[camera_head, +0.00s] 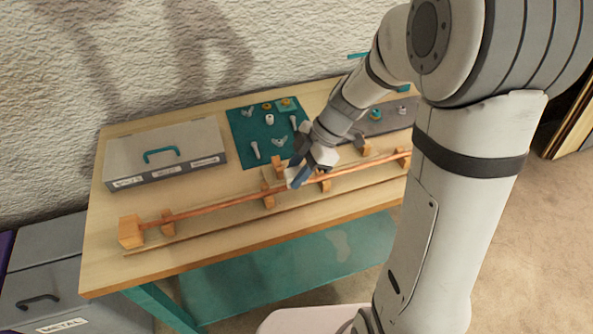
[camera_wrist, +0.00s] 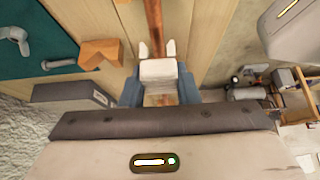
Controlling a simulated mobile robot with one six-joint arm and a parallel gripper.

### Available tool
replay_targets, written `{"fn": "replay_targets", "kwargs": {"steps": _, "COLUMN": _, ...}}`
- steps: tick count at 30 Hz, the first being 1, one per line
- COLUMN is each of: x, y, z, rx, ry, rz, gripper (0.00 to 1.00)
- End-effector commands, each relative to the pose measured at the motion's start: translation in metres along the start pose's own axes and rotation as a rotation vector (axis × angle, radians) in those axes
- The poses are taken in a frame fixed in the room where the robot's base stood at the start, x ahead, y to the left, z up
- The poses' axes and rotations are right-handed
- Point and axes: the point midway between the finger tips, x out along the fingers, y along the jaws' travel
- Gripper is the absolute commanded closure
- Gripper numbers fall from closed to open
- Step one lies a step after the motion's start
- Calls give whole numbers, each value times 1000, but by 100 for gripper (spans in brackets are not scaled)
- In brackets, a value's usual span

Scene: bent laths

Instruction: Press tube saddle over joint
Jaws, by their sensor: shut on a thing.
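The copper tube (camera_head: 205,208) runs lengthwise along the table on several wooden blocks; it also shows at the top of the wrist view (camera_wrist: 153,25). My gripper (camera_head: 299,176) is low over the tube near its middle. In the wrist view its blue fingers are shut on a white tube saddle (camera_wrist: 158,72), one on each side. The saddle's two prongs point up the picture, with the tube lined up between them. I cannot tell whether the saddle touches the tube. The joint cannot be made out and may be hidden by the saddle and gripper.
A teal mat (camera_head: 243,152) with several small fittings lies behind the tube. A grey case (camera_head: 165,150) with a teal handle stands at the back left. Wooden blocks (camera_head: 131,232) stand along the tube. A thin lath (camera_head: 215,235) lies along the front, where the table is otherwise clear.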

Motion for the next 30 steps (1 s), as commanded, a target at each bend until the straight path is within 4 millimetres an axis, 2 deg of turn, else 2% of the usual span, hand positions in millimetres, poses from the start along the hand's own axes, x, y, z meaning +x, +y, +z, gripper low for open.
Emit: {"fn": "replay_targets", "kwargs": {"steps": 30, "x": 8, "y": 0, "z": 4, "rx": -2, "ry": 0, "rz": -1, "gripper": 99}}
